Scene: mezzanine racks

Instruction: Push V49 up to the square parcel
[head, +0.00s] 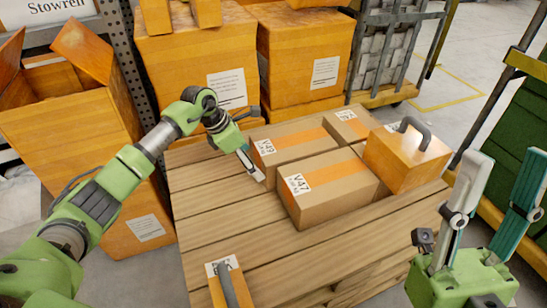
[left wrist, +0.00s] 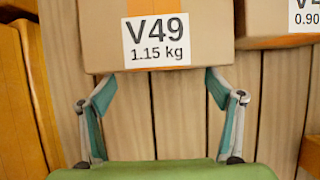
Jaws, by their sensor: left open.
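Carton V49 (head: 292,137) stands on the wooden pallet (head: 225,205), its labelled end facing my left gripper (head: 252,163). That gripper is open and empty at this end. In the left wrist view its spread fingers (left wrist: 157,80) reach the lower edge of V49 (left wrist: 100,30); I cannot tell if they touch. Carton V47 (head: 330,192) stands nearer me, close beside V49; part of it shows in the left wrist view (left wrist: 270,15). A third carton (head: 348,124) stands behind V49, partly hidden. I cannot tell which is the square parcel. My right gripper (head: 504,165) is open and empty, right of the pallet.
An orange box with a grey handle (head: 400,165) stands at the pallet's right side. Another orange handled item (head: 222,287) is at the near edge. Large orange boxes (head: 195,65) stand behind, an open one (head: 70,120) at left.

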